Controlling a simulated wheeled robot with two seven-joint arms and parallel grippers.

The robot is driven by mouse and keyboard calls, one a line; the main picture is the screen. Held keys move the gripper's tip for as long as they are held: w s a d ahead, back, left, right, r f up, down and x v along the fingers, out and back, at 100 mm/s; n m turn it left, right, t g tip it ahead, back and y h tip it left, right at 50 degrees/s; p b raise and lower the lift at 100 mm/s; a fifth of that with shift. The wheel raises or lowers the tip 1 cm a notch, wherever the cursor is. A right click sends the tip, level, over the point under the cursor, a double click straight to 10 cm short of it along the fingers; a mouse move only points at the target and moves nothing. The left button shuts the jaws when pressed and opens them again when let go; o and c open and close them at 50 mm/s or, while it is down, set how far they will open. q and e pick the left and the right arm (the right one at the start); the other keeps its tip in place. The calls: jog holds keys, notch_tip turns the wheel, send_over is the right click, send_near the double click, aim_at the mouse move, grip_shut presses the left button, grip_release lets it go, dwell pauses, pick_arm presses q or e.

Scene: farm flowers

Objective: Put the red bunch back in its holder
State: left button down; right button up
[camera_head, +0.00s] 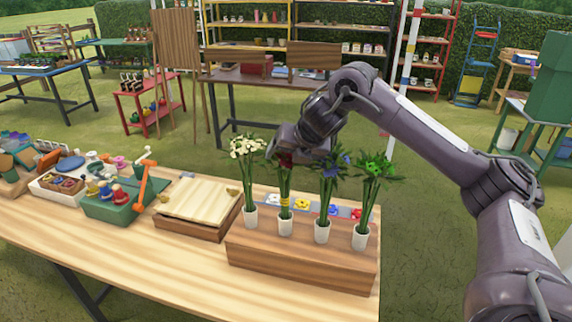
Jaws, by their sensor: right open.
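The red bunch (284,183) stands upright with its stems over a white holder (285,227), second from the left on a wooden block (300,262). A yellow band shows low on its stems. The stems appear to be in the holder. My right gripper (290,157) is open at the top of the red bunch, partly behind and beside its flowers. The fingertips are dark and hard to make out, so I cannot tell whether they touch it. My left gripper is out of view.
A white bunch (246,148) stands left of the red one. A blue bunch (329,170) and a green bunch (371,172) stand close on the right, below my right arm. A wooden box (195,205) and a green toolbox (112,205) stand further left on the table.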

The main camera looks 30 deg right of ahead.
jog(key=shift+v, duration=1.9)
jog(key=shift+a+f, duration=0.1)
jog(key=shift+a, duration=0.05)
